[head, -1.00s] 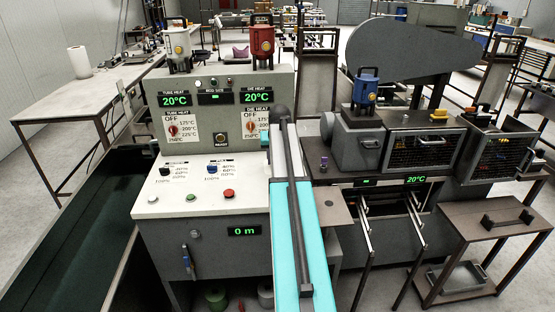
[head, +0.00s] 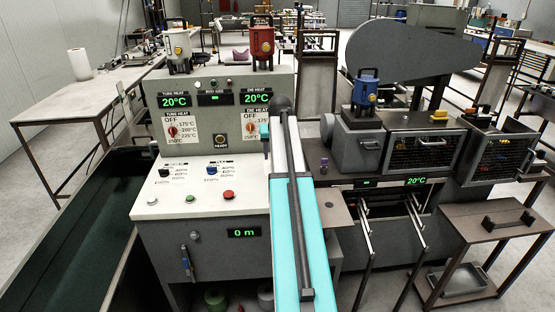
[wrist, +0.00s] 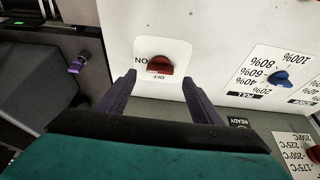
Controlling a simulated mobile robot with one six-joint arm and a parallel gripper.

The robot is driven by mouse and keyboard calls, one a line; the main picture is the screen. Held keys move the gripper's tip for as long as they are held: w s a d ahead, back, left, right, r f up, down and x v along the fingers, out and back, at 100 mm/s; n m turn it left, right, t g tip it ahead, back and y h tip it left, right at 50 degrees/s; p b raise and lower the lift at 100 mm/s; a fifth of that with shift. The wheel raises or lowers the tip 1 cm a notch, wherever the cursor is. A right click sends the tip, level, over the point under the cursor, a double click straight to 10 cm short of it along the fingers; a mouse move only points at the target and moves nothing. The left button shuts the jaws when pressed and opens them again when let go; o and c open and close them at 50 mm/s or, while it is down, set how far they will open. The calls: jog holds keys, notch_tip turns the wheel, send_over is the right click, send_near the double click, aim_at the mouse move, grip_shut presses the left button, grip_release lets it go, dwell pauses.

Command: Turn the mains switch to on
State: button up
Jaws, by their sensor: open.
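The mains switch (wrist: 159,64) is a red knob on a white plate, with ON printed to its left and OFF below it in the wrist view. Which label its pointer faces is unclear. My gripper (wrist: 158,78) is open and empty. Its two dark purple fingers are spread wide, their tips to the lower left and lower right of the knob, with no visible contact.
A blue pull dial (wrist: 281,78) lies right of the switch in the wrist view. The control panel (head: 240,186) also has a red button (head: 228,194) and a heating cabinet face above, with displays at 20°C. A small purple object (wrist: 77,65) stands on the neighbouring machine.

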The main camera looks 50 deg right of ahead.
jog(key=b+v, duration=0.1)
jog(key=v, duration=0.8)
jog(key=shift+r, duration=0.2)
jog(key=shift+r, duration=0.1)
